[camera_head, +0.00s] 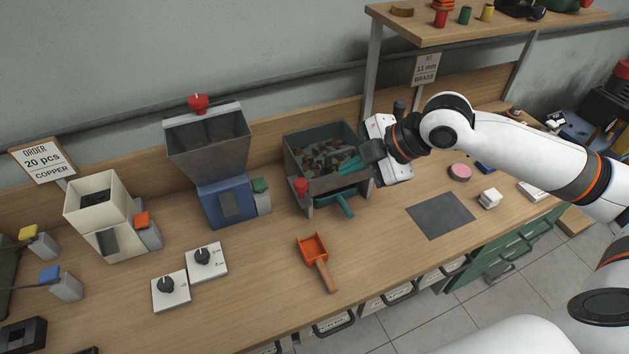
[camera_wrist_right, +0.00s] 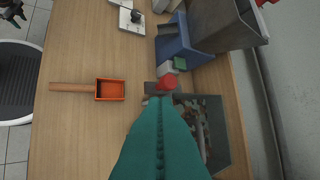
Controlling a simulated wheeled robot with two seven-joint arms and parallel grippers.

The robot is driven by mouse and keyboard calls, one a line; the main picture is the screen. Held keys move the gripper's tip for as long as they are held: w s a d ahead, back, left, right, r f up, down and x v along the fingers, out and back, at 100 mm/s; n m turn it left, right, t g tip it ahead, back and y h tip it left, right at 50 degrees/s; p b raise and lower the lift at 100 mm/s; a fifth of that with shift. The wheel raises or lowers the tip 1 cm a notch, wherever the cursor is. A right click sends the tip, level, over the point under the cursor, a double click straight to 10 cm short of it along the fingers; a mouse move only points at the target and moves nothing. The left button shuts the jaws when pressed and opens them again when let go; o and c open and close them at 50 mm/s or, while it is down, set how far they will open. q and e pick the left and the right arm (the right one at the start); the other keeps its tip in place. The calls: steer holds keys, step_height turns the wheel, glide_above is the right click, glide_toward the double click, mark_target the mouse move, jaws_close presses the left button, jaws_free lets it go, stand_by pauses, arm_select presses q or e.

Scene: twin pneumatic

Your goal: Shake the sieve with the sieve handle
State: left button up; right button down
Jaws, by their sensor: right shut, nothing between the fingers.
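The sieve (camera_head: 290,160) is a dark grey box at the back middle of the bench, with many small brown and grey pieces inside. A red knob, which looks like the sieve handle (camera_head: 301,187), stands at its front left corner; it also shows in the right wrist view (camera_wrist_right: 166,82). My right gripper (camera_head: 347,166) has teal fingers and is over the right front part of the sieve. The fingers are shut and empty. In the right wrist view the fingertips (camera_wrist_right: 157,101) overlap the picture just below the knob; contact cannot be told. My left gripper is not in view.
A teal chute or tray (camera_head: 342,206) sticks out under the sieve. An orange scoop (camera_head: 313,248) lies in front. A blue hopper machine (camera_head: 225,203) stands left, near two dial boxes (camera_head: 206,261). A grey mat (camera_head: 440,215) lies right. Bench space before the sieve is mostly clear.

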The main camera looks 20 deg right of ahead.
mark_target(303, 168)
steer(key=shift+g, duration=0.7)
steer(key=p+x, duration=0.1)
steer(key=x, duration=0.3)
steer(key=p+x, duration=0.1)
steer(key=x, duration=0.3)
steer(key=w+p+x, duration=0.1)
steer(key=x, duration=0.3)
steer(key=shift+d+r+p, duration=0.15)
steer(key=shift+r+p, duration=0.05)
steer(key=shift+p, duration=0.15)
steer(key=w, duration=0.6)
steer(key=shift+w+b, duration=0.15)
steer(key=shift+b, duration=0.25)
